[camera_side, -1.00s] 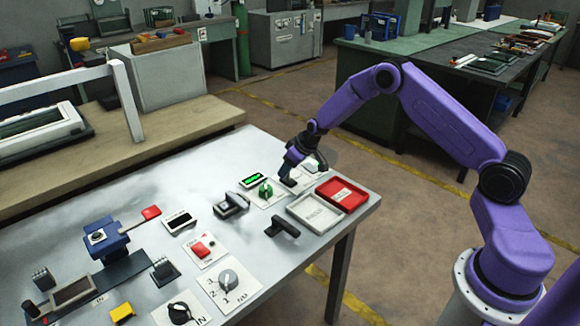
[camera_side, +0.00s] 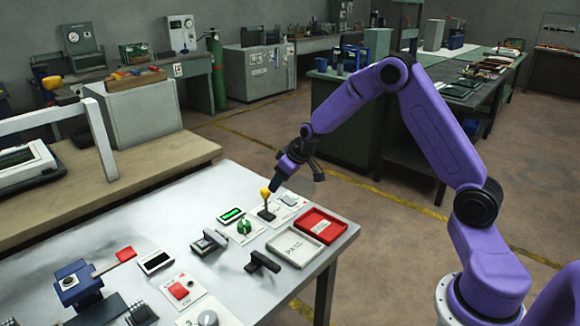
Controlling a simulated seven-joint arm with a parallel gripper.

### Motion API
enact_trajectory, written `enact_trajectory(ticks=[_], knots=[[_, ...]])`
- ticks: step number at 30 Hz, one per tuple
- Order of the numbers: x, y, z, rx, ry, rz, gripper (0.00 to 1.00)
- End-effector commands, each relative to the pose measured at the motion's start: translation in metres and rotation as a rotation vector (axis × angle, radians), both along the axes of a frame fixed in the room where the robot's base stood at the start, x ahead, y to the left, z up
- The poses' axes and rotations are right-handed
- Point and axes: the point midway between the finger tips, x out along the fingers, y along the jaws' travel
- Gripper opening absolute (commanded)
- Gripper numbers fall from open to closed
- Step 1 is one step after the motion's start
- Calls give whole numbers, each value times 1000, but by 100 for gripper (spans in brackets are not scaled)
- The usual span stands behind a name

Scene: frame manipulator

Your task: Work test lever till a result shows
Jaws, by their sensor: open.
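A small lever with a yellow knob (camera_side: 265,194) and a black base stands upright on a white plate near the far edge of the metal table. My gripper (camera_side: 279,182) is open, just above and to the right of the knob; whether it touches the knob I cannot tell. A small display (camera_side: 231,215) lit green lies left of the lever; its text is too small to read. A second display (camera_side: 155,261) is nearer the front, with a dark screen. A red-tipped lever (camera_side: 126,254) sticks out from a blue device (camera_side: 76,284) at the front left.
A green knob (camera_side: 244,227) sits left of the lever. A white tray (camera_side: 297,248) and a red tray (camera_side: 322,224) lie to its right. A black handle (camera_side: 262,262) and a grey-black block (camera_side: 208,241) stand nearby. The left far part of the table is bare.

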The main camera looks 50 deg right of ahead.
Motion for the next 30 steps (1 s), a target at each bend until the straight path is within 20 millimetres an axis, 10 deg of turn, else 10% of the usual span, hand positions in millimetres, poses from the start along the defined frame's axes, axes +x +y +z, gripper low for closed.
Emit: enact_trajectory(ticks=[12, 30], knots=[[-27, -4, 49, 1, -1, -1, 59], [-37, 7, 58, 2, 9, 24, 59]])
